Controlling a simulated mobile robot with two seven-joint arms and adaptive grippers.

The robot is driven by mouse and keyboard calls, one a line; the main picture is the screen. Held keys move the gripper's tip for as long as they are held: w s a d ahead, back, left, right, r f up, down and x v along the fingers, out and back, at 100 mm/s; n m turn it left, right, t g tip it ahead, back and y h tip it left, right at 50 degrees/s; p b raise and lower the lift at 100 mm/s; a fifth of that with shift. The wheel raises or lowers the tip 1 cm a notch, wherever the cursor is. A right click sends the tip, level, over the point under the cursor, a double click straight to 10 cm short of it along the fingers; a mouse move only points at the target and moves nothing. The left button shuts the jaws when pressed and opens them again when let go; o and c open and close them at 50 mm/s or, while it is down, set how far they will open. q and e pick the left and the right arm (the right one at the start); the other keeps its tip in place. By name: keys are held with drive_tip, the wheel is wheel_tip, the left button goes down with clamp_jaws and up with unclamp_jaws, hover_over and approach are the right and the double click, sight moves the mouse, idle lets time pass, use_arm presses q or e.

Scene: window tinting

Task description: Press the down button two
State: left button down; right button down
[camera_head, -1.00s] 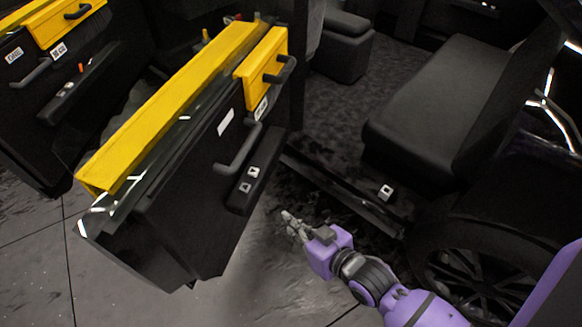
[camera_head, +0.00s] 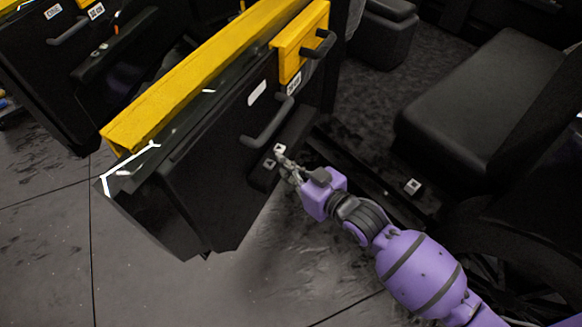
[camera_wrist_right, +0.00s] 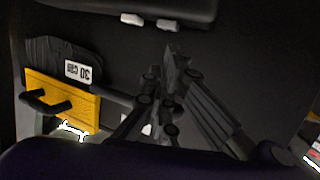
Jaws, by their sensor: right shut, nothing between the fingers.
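The near door (camera_head: 200,185) stands open, with two small pale buttons on its dark armrest panel. The upper button (camera_head: 280,149) is right by my fingertips; the lower button (camera_head: 268,164) is just left of my fingers. In the wrist view the two buttons, one at left (camera_wrist_right: 131,19) and one at right (camera_wrist_right: 168,25), sit on the panel beyond the fingertips. My right gripper (camera_head: 281,156) is shut and empty, and its tips point at the panel. I cannot tell whether they touch it. The button markings are too small to read. My left gripper is out of view.
A dark door handle (camera_head: 268,124) and a yellow box with a handle (camera_head: 300,42) are above the panel. A long yellow strip (camera_head: 190,80) tops the door. A black seat (camera_head: 470,95) lies to the right. Grey floor (camera_head: 150,285) is clear below the door.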

sight(269, 164)
drive_tip(key=x, duration=0.6)
drive_tip(key=shift+f, duration=0.15)
